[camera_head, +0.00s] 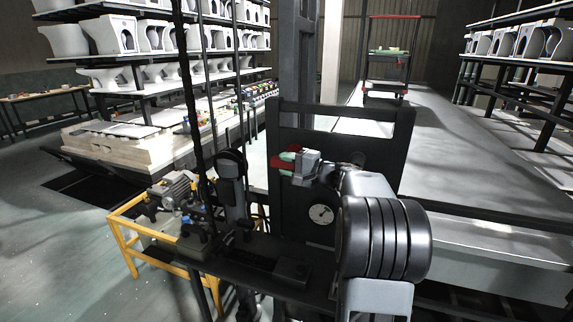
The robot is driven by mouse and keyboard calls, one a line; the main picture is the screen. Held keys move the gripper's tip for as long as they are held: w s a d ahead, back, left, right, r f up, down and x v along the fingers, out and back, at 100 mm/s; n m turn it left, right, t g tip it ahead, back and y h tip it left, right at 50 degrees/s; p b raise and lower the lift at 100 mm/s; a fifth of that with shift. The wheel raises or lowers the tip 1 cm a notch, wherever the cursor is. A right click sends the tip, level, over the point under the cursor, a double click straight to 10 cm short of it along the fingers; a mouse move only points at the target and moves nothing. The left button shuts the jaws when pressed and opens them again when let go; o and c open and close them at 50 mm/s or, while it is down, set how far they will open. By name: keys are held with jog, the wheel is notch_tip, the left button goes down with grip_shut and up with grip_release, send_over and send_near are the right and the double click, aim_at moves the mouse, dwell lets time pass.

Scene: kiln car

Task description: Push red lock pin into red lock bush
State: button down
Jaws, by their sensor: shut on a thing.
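My gripper (290,168) is at the upright dark panel (282,200) in the middle of the view, with my arm reaching in from the right. A red part (283,161) shows at the gripper's left end, close against the panel. The gripper is shut on it, and it looks like the red lock pin. A small pale green patch shows just below the red. I cannot tell the lock bush apart from the pin, nor how far the pin sits in it.
A round gauge (321,214) sits on the panel below my gripper. A yellow frame (128,245) with a motor (173,190) stands at left. Racks of white ceramic ware (150,38) stand behind. A trolley (386,60) stands far back. Floor at lower left is clear.

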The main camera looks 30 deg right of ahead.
jog(key=shift+c, duration=2.4)
grip_release()
jog(key=shift+s+d, duration=0.2)
jog(key=shift+s, duration=0.1)
jog(key=shift+b+v, duration=1.05)
jog(key=shift+v, duration=0.85)
jog(key=shift+s, duration=0.1)
jog(key=b+v, duration=0.2)
jog(key=v, duration=1.1)
jog(key=shift+s+d, duration=0.15)
jog(key=shift+s, duration=0.15)
